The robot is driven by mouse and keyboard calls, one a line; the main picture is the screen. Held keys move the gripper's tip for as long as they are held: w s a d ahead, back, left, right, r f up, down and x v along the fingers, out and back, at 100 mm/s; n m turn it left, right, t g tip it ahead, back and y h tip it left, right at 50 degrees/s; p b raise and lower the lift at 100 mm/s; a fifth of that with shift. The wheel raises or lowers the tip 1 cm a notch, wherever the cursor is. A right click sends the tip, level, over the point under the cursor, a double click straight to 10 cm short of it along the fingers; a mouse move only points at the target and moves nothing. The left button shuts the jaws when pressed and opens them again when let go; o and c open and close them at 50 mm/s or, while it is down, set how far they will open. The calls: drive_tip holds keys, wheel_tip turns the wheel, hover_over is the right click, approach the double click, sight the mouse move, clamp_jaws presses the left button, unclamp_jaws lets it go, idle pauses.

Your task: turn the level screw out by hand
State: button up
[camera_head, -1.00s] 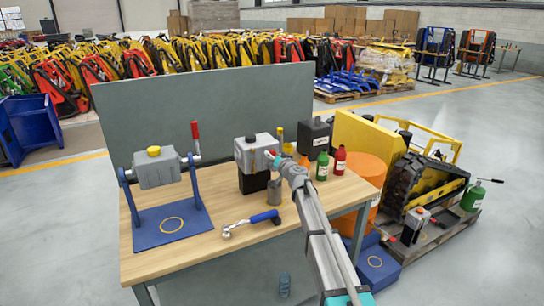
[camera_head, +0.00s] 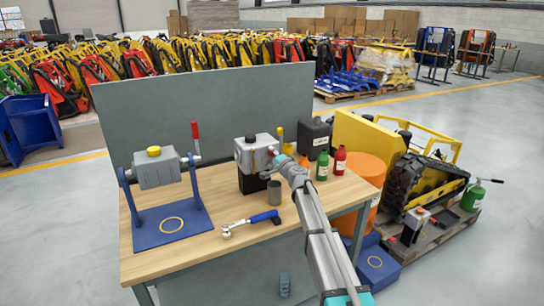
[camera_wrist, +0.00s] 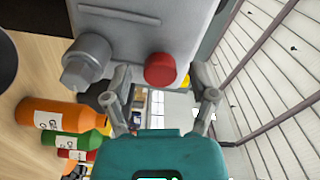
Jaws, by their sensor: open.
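A grey gear housing (camera_head: 256,150) stands on a black block on the workbench. The wrist view shows its grey face (camera_wrist: 130,25) close up, with a round red screw head (camera_wrist: 160,70) and a larger grey hex plug (camera_wrist: 87,58) to its left. No label shows which is the level screw. My gripper (camera_wrist: 162,92) is open, its two fingers to the left and right of the red screw head. The fingers look empty; I cannot tell whether they touch it. In the head view my gripper (camera_head: 279,160) is at the housing's right side and the screw is too small to make out.
The workbench (camera_head: 215,255) also holds a second grey housing (camera_head: 158,170) on a blue stand, a blue-handled wrench (camera_head: 250,222), a grey cup (camera_head: 274,192), a black canister (camera_head: 314,138), and green (camera_head: 322,166) and red (camera_head: 340,160) bottles. An orange bottle (camera_wrist: 55,115) stands near my gripper.

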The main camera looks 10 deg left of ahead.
drive_tip(key=shift+w, duration=0.1)
idle(0.4)
drive_tip(key=c, duration=0.9)
drive_tip(key=n, duration=0.6)
drive_tip(key=shift+n, duration=1.8)
